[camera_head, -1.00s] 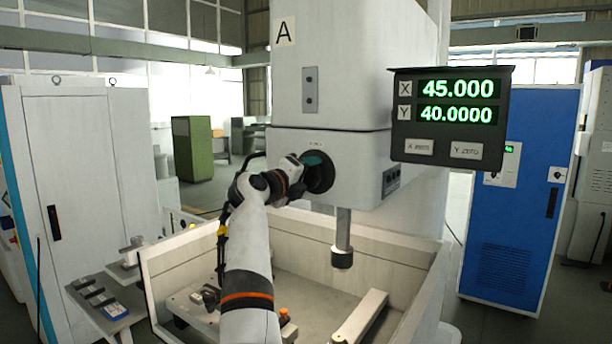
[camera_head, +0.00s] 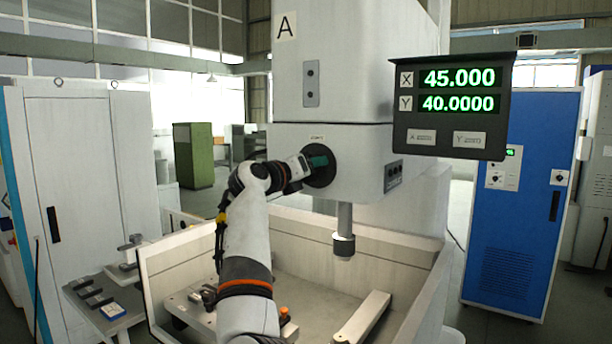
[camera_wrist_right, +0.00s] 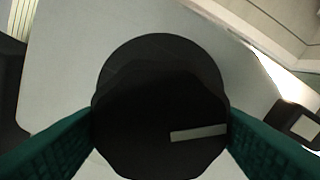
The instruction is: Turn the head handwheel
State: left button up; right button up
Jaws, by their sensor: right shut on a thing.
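The head handwheel (camera_head: 322,182) is a dark round wheel on the front of the white machine head (camera_head: 352,160). In the right wrist view the handwheel (camera_wrist_right: 150,100) fills the middle, with a pale bar mark on its dark face. My right gripper (camera_head: 316,160) is at the handwheel in the head view, its green fingers partly covering it. In the right wrist view my right gripper (camera_wrist_right: 160,135) has one green finger on each side of the dark hub, shut on it. My left gripper is not in view.
A grey spindle (camera_head: 344,228) hangs below the head over the open tank (camera_head: 190,255). A blue cabinet (camera_head: 515,210) stands right; a side shelf (camera_head: 112,318) with small parts is at left.

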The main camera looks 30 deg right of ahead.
jog(key=m+b, duration=0.1)
jog(key=m, duration=0.2)
jog(key=shift+d+r+m, duration=0.1)
jog(key=shift+m, duration=0.2)
jog(key=shift+s+r+m+b, duration=0.15)
jog(key=shift+m+b, duration=0.35)
jog(key=shift+m, duration=1.2)
jog(key=o, duration=0.7)
jog(key=shift+o, duration=1.4)
jog(key=shift+d, duration=0.1)
jog(key=shift+w+d+f, duration=0.1)
jog(key=shift+w+f, duration=0.15)
